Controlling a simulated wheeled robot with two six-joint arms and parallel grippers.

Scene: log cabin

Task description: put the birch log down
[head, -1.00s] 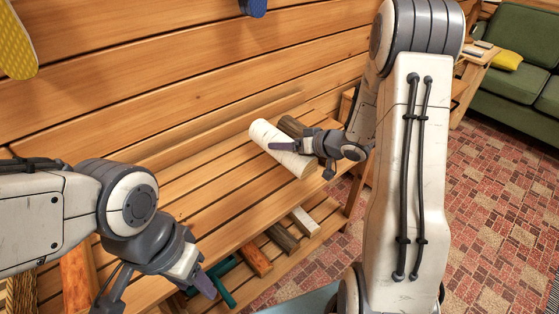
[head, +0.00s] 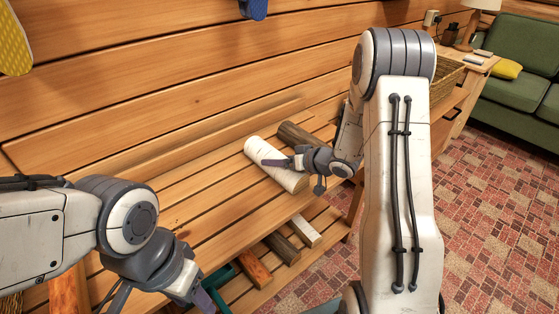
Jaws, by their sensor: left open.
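The birch log (head: 262,152), white with a pale cut end, lies on the slatted wooden bench (head: 215,210) close to the wall, as far as I can see resting on the slats. My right gripper (head: 290,163) is at the log's near right part, with one dark finger across its upper side. The other finger is hidden, so I cannot tell whether it grips the log. My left gripper (head: 204,292) is open and empty at the bench's front edge, low in the view, well away from the log.
A brown log (head: 300,136) lies just behind the birch log. Several split pieces (head: 282,248) lie on a lower shelf. A side table with a lamp and a green sofa (head: 525,80) stand at the right. The bench's left part is clear.

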